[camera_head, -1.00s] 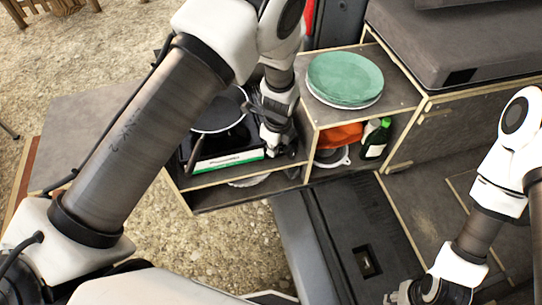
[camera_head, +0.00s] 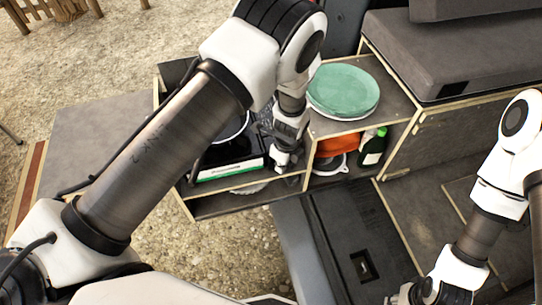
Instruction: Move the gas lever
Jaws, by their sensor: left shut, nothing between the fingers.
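A camping stove (camera_head: 232,171) with a green and white front strip sits on the kitchen box's left part. A dark pan (camera_head: 232,130) is on it, mostly hidden behind my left arm. My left gripper (camera_head: 283,163) is shut and empty, pointing down beside the stove's right end, close to the shelf edge. I cannot make out the gas lever; the gripper or arm may hide it. My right gripper (camera_head: 402,297) is low at the bottom edge, partly cut off, and its fingers are unclear.
Green plates (camera_head: 343,90) are stacked on the box top right of my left gripper. Below them, a compartment holds an orange item (camera_head: 338,145) and a dark green bottle (camera_head: 373,147). A grey cushion (camera_head: 455,55) lies at the right. A bare tabletop (camera_head: 95,135) is at the left.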

